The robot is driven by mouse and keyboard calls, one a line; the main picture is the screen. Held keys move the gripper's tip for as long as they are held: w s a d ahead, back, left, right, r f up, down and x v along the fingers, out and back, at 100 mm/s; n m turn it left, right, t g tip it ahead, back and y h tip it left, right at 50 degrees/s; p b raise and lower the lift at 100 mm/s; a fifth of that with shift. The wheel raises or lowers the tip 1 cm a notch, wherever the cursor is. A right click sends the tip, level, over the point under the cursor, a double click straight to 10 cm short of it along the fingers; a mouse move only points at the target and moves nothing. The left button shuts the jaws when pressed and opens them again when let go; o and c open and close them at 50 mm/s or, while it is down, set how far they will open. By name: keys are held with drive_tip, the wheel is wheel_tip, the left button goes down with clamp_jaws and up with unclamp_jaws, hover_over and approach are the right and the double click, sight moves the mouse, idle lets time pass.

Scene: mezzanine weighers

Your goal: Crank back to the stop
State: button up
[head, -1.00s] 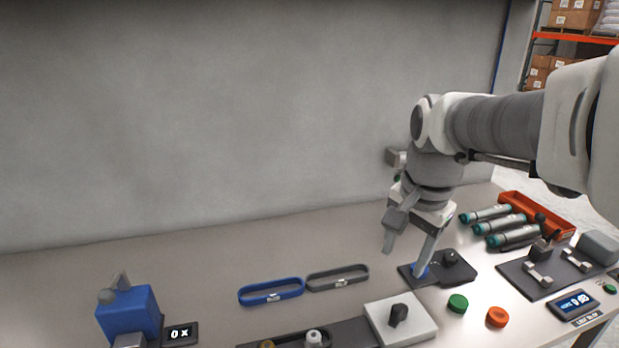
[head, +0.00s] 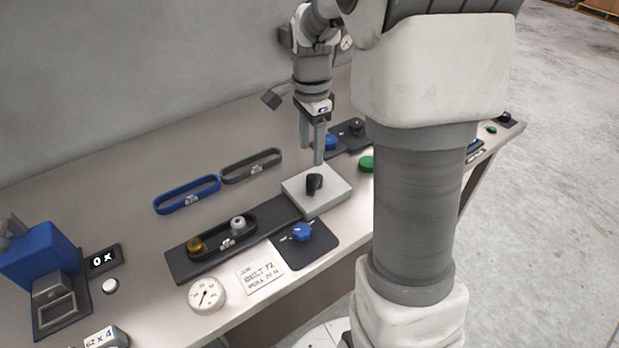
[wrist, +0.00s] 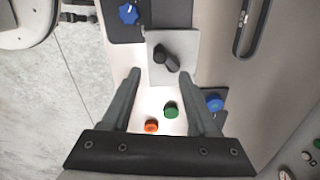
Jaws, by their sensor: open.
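The blue box (head: 38,254) with a grey crank arm and round knob (head: 8,226) stands at the far left of the bench in the head view, partly cut off by the frame edge. A small display (head: 102,258) reading 0 with a mark after it lies beside it. My gripper (head: 312,150) is open and empty, pointing down just behind the white block (head: 332,200) with a black lever knob (head: 314,184). In the wrist view, that black knob (wrist: 165,57) shows beyond and between the open fingertips (wrist: 160,74). The gripper is far from the blue box.
A belt tensioning plate (head: 185,264) with a black belt around two pulleys, a blue star knob (head: 302,231) and a dial gauge (head: 207,295) lie along the front. Blue (head: 187,194) and grey (head: 251,166) belts lie behind. Green (wrist: 171,109) and orange (wrist: 151,126) buttons sit below my fingers.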

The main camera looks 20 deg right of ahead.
sight(311, 176)
wheel_tip(311, 176, down, 10)
drive_tip(key=shift+b, duration=0.5)
drive_tip(key=shift+c, duration=0.2)
clamp_jaws()
